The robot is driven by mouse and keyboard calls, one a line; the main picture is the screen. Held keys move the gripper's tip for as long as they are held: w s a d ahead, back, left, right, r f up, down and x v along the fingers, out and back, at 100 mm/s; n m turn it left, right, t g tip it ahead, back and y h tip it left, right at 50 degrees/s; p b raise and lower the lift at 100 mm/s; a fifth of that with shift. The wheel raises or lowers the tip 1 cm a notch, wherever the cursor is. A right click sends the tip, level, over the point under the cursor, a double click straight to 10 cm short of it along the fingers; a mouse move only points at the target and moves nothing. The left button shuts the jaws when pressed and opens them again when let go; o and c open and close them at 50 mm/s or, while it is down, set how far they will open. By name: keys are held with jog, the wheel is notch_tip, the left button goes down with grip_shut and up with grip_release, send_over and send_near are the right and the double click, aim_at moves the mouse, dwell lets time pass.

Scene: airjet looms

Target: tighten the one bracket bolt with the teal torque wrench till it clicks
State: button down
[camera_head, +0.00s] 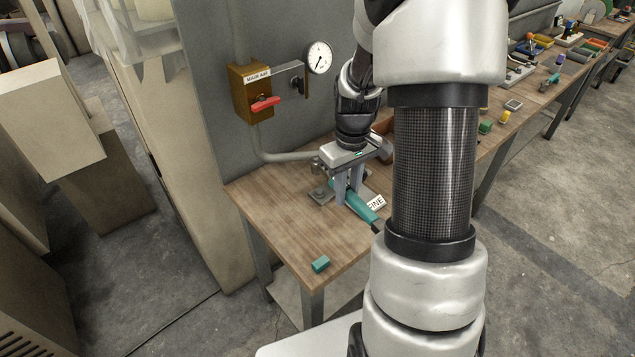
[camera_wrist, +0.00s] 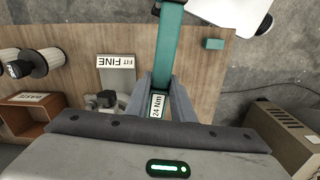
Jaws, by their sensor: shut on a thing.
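The teal torque wrench (camera_head: 362,205) is held in my gripper (camera_head: 347,188) low over the wooden bench, its handle slanting toward the bench's front right. In the wrist view the wrench (camera_wrist: 168,48) runs up from between the fingers (camera_wrist: 159,112), and a "24 Nm" label shows on it there. My gripper is shut on the wrench. A grey metal bracket (camera_head: 321,194) stands on the bench just left of the fingers. In the wrist view a metal fitting (camera_wrist: 105,100) shows beside the left finger. The wrench's head and the bolt's seating are hidden by my gripper.
A small teal block (camera_head: 320,263) lies near the bench's front corner. A "FIT FINE" plate (camera_wrist: 117,72) lies beside the wrench. A brown valve box (camera_head: 249,92) with a red handle and a gauge (camera_head: 319,57) are on the grey panel behind.

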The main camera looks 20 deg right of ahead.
jog(key=shift+s+d, duration=0.1)
jog(key=shift+d, duration=0.25)
jog(key=shift+f, duration=0.3)
jog(key=shift+f+b, duration=2.05)
jog(key=shift+f, duration=0.35)
jog(key=shift+f+b, duration=0.5)
jog(key=shift+f, duration=0.25)
jog(key=shift+r+p, duration=0.3)
jog(key=shift+r, duration=0.1)
jog(key=shift+f+b, duration=0.65)
jog(key=shift+f, duration=0.3)
